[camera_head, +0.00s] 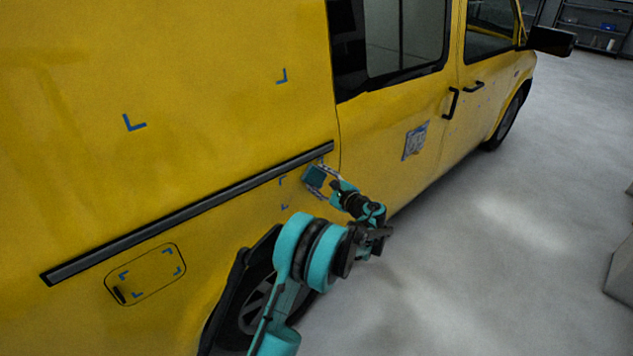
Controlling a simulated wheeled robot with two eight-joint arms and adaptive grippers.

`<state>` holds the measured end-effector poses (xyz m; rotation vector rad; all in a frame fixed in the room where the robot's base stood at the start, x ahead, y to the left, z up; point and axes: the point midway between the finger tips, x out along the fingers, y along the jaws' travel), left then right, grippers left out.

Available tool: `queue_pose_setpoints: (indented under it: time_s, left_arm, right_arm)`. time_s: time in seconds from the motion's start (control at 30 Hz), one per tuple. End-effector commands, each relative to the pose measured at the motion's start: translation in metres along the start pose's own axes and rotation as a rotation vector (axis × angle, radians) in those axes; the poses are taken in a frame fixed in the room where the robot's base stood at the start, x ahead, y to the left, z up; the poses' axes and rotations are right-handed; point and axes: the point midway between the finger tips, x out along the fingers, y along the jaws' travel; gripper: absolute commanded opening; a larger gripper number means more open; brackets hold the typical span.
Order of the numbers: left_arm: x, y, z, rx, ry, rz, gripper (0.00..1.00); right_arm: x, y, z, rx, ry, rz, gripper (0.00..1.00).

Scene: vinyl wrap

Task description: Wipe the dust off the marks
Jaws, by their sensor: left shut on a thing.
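The yellow van (230,110) fills the left and middle of the head view. Blue corner marks are on its side: a large one at the left (133,123), one higher up (282,76), and two small ones (283,181) just left of my gripper. Several more marks (178,270) are on the outlined flap low on the panel. My left gripper (324,180) is shut on a small dark teal pad (314,176), held at the van's side below the rail's right end. I cannot tell whether the pad touches the panel. My right gripper is not in view.
A dark rail (190,214) runs along the van's side. A wheel (255,305) is partly behind my left arm. Grey floor (500,240) on the right is open, with a pale block (621,262) at the edge.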

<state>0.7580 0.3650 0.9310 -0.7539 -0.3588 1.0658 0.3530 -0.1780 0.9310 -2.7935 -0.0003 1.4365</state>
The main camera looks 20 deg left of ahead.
Motion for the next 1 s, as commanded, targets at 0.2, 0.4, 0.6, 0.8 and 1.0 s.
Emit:
queue_pose_setpoints:
  time_s: [0.2,0.4,0.6,0.8,1.0]
  left_arm:
    - [-0.002,0.000,0.000,0.000,0.000,0.000,0.28]
    - [-0.019,-0.001,-0.003,0.000,0.002,-0.002,0.28]
    - [-0.040,0.000,-0.005,0.000,0.001,-0.002,0.28]
    - [-0.058,0.000,-0.007,0.000,0.001,-0.001,0.28]
    - [-0.059,0.000,-0.007,0.000,-0.001,0.000,0.28]
  right_arm:
    - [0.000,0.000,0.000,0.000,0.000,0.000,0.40]
    - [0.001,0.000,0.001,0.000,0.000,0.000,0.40]
    - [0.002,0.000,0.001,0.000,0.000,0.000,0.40]
    - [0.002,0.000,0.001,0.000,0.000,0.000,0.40]
    - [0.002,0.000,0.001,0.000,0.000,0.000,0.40]
